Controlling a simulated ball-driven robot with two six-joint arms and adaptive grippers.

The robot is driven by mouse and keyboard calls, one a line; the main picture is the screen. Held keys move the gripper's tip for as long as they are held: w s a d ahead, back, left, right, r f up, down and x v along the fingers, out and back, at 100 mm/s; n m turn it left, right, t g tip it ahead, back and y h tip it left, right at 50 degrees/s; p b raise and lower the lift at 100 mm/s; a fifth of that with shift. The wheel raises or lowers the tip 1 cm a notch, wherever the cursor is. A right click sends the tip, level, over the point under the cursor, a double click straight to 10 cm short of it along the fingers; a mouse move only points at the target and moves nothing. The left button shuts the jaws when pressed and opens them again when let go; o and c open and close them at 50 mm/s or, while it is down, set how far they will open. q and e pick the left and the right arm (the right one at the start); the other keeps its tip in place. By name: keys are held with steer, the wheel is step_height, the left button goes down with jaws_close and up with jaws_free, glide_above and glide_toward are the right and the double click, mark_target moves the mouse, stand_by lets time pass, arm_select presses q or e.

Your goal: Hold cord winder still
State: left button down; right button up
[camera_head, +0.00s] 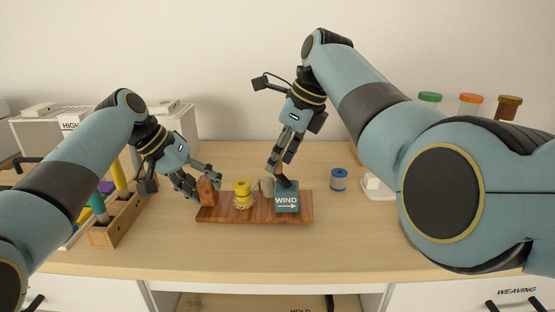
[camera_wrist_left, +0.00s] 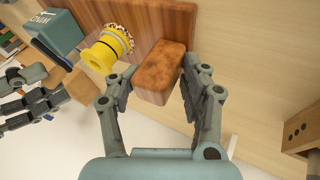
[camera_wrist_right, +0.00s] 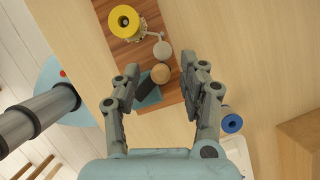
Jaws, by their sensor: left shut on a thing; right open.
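The cord winder is a reddish-brown wooden board (camera_head: 255,212) lying on the desk. A brown block (camera_head: 206,192) stands at its left end, a yellow spool (camera_head: 243,194) near the middle, and a teal box (camera_head: 287,201) marked WIND with an arrow at the right. My left gripper (camera_wrist_left: 158,88) is shut on the brown block (camera_wrist_left: 163,76), which shows between its fingers. My right gripper (camera_wrist_right: 158,78) is open above the box end. A round wooden knob (camera_wrist_right: 161,73) on a dark crank shows between its fingers. In the head view the right fingers partly hide the crank.
A blue spool (camera_head: 338,180) and a white item (camera_head: 377,188) stand right of the board. A wooden rack (camera_head: 118,218) with coloured rods is at the left. Jars with coloured lids (camera_head: 470,103) stand at the back right. The desk front is clear.

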steer(key=shift+a+f, duration=0.2)
steer(key=shift+f, duration=0.35)
steer(key=shift+c, duration=0.2)
jaws_close()
steer(key=shift+a, duration=0.1)
steer(key=n, duration=0.1)
steer(key=n+g, duration=0.1)
steer(key=a+n, duration=0.1)
steer(key=shift+s+g, duration=0.25)
steer(key=shift+g, duration=0.05)
steer(key=shift+s+a+f+n+g, duration=0.1)
steer(key=shift+s+a+n+g, duration=0.2)
steer(key=shift+n, duration=0.45)
steer(key=shift+s+d+n+g, duration=0.1)
steer(key=shift+n+g, duration=0.3)
steer(key=shift+n, duration=0.35)
steer(key=shift+a, duration=0.1)
